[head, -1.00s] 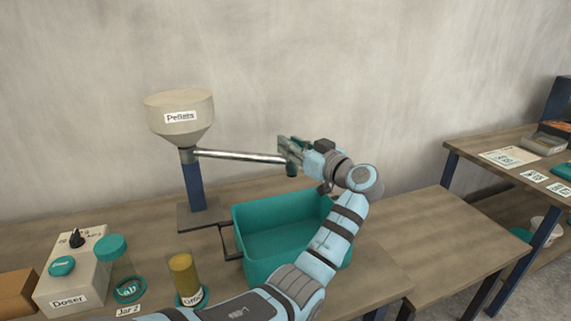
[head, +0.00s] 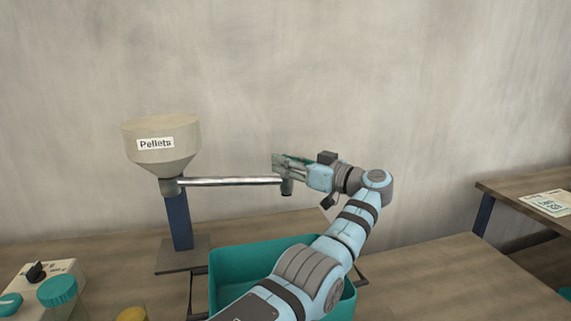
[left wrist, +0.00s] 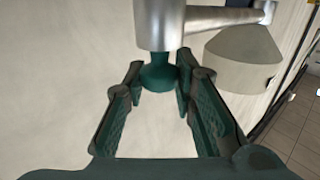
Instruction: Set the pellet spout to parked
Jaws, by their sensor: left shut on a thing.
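The pellet spout (head: 230,182) is a grey metal tube that runs level to the right from below the beige hopper labelled Pellets (head: 162,147). Its outer end turns down. In the left wrist view the spout's end (left wrist: 160,25) carries a dark green knob (left wrist: 158,72). My left gripper (head: 283,172) is at that outer end, and in the left wrist view its fingertips (left wrist: 160,78) are closed around the knob. The spout's end hangs over the back part of the teal bin. My right gripper is not in view.
The teal bin (head: 228,262) stands on the bench below my left arm. The hopper stands on a blue post (head: 178,220) with a dark base plate. The Doser box (head: 38,282) is at the lower left. Bench top right of the bin is clear.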

